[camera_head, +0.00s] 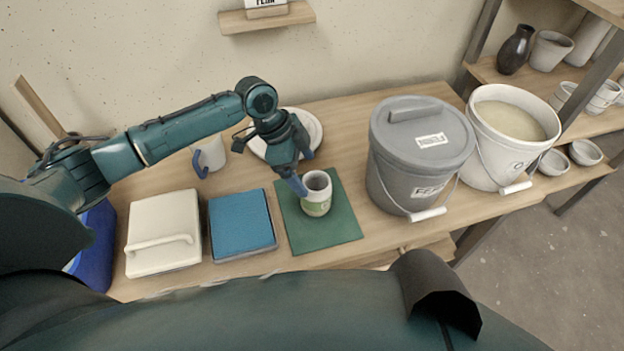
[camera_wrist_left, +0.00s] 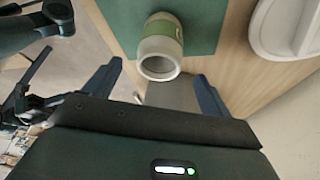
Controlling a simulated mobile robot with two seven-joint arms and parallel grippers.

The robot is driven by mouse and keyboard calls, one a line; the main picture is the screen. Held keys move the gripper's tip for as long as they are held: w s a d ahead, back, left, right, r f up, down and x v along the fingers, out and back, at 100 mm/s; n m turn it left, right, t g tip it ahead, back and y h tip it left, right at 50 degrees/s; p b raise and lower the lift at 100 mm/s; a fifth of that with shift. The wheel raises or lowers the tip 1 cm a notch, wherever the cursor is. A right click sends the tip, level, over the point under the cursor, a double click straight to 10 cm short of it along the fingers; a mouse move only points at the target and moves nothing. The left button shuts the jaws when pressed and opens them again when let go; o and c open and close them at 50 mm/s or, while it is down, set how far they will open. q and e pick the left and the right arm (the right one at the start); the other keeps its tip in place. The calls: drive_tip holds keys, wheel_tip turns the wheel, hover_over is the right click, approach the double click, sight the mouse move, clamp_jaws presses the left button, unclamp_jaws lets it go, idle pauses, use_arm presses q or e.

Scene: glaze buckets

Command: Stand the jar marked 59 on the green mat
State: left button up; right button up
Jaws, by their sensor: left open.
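A white jar with a green label (camera_head: 316,193) stands upright on the green mat (camera_head: 322,237). No number can be read on its label in either view. My left gripper (camera_head: 300,172) is open at the jar's upper left, with its fingers apart. In the left wrist view the jar (camera_wrist_left: 161,50) shows ahead of the open fingers (camera_wrist_left: 160,82), its open rim toward me, and it is not clamped. The mat (camera_wrist_left: 205,22) shows behind it there.
A grey lidded bucket (camera_head: 418,150) stands right of the mat, with a white open bucket (camera_head: 505,135) beyond. Left are a blue-topped box (camera_head: 241,222) and a cream lidded box (camera_head: 163,232). A white plate (camera_head: 310,125) and a mug (camera_head: 212,153) stand behind.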

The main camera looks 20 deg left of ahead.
use_arm(q)
drive_tip(key=v, duration=0.5)
drive_tip(key=shift+f, duration=0.1)
idle(0.3)
